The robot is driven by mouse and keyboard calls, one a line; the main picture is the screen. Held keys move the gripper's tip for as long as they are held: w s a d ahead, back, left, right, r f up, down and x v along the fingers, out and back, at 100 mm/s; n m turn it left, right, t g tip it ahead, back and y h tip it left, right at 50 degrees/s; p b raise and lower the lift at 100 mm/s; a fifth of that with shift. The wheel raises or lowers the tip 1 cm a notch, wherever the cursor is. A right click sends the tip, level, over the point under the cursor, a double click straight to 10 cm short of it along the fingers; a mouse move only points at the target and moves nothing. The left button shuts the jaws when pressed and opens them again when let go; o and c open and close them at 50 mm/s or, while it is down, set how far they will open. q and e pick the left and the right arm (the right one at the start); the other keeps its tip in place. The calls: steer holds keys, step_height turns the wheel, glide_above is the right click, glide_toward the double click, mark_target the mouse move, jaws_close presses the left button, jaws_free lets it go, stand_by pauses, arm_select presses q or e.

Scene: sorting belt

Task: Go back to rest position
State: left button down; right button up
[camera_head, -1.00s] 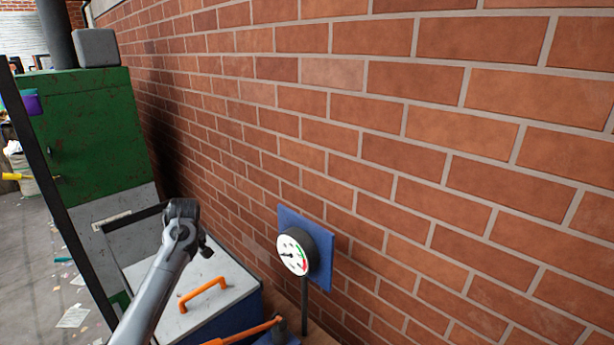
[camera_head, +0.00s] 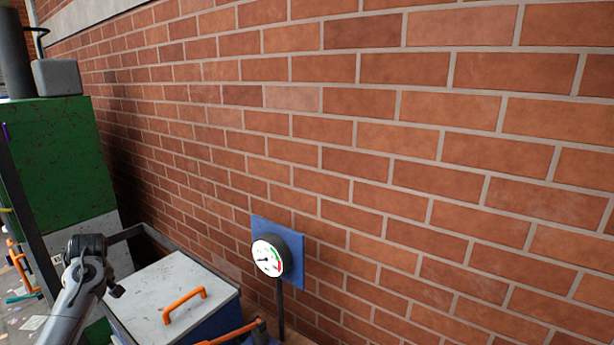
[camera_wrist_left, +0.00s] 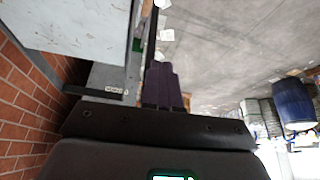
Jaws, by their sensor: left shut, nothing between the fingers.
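My left gripper (camera_wrist_left: 163,88) shows in the left wrist view as two dark purple fingers side by side, shut with nothing between them. A pale floor lies beyond the fingertips. In the head view, a grey arm part of mine (camera_head: 75,300) with a dark joint at its top stands at the lower left, beside a white-lidded box; I cannot make out the gripper's fingers there. My right gripper is in neither view.
A brick wall (camera_head: 390,180) fills most of the head view. A round gauge (camera_head: 268,257) on a blue plate is near it. The white-lidded box (camera_head: 165,285) has an orange handle. A green cabinet (camera_head: 55,160) stands left. A blue barrel (camera_wrist_left: 293,103) shows in the wrist view.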

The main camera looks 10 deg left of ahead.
arm_select(q)
steer(key=s+d+f+m+t+y, duration=0.1)
steer(key=s+d+f+m, duration=0.4)
steer(key=f, duration=0.3)
steer(key=s+d+f+m+y, duration=0.1)
steer(key=s+d+f+m, duration=0.25)
steer(key=d+f, duration=0.35)
steer(key=s+d+f+m+t+h, duration=0.1)
steer(key=s+d+f+m, duration=0.25)
steer(key=s+d, duration=0.25)
steer(key=s+d+f+m, duration=0.3)
steer(key=s+d+m, duration=0.1)
steer(key=s+d, duration=0.3)
steer(key=s+d+r+m+h, duration=0.15)
steer(key=s+d+m, duration=0.25)
steer(key=s+d, duration=0.65)
steer(key=s+d+n+h, duration=0.2)
steer(key=d+n+h, duration=0.25)
steer(key=d, duration=0.45)
step_height(320, 180, up, 9)
steer(key=m+p, duration=0.1)
steer(key=p, duration=0.8)
steer(key=shift+a+f+p, duration=0.2)
steer(key=shift+a+p, duration=0.1)
steer(key=shift+a, duration=0.05)
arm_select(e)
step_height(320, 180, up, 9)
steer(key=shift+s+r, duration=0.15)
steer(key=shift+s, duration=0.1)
